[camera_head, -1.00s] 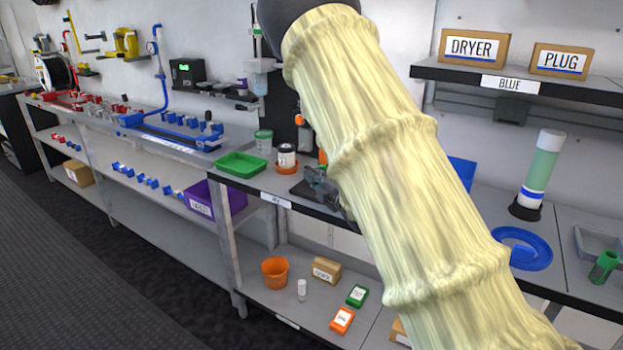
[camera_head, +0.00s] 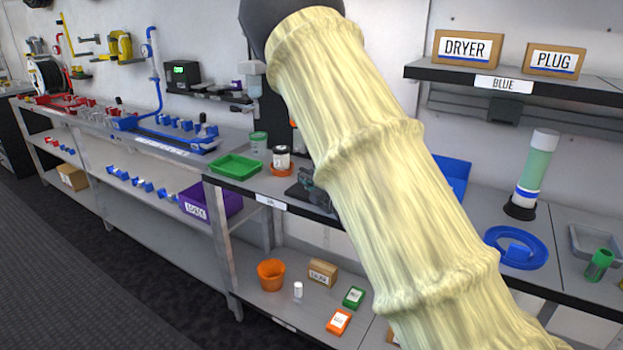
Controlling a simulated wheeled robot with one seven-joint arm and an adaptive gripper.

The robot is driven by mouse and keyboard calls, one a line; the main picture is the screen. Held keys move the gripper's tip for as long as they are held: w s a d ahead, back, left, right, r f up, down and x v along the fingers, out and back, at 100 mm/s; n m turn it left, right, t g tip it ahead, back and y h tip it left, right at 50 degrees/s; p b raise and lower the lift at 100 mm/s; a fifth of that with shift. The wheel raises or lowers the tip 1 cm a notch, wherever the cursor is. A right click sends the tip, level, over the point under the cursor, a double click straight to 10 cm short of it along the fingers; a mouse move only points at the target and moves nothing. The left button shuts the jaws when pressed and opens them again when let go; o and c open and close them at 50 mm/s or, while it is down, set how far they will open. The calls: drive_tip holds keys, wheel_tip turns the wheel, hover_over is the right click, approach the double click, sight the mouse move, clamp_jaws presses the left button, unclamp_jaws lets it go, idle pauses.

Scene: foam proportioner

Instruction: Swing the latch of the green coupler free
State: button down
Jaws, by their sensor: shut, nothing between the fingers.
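My gripper (camera_head: 309,184) appears as a small dark grey shape at the left edge of my pale sleeved arm, low over the bench near a dark base plate. The arm hides most of it, and its fingers are shut with nothing visible in them. I cannot make out the green coupler or its latch for sure. A green cylindrical piece (camera_head: 599,265) stands tilted at the far right by a grey tray; whether it is the coupler I cannot tell. What lies behind my arm is hidden.
A green tray (camera_head: 236,167) and a white jar (camera_head: 282,155) are on the bench left of my gripper. A blue ring (camera_head: 516,248) and a tall green-and-white cylinder (camera_head: 535,170) stand on the right. The shelf above (camera_head: 450,74) holds boxes. An orange bucket (camera_head: 271,275) sits below.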

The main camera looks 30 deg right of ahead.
drive_tip(key=a, duration=0.3)
drive_tip(key=shift+w, duration=0.3)
drive_tip(key=s+d+b, duration=0.1)
drive_tip(key=s, duration=0.8)
drive_tip(key=shift+s+d, duration=0.15)
drive_tip(key=shift+s, duration=0.25)
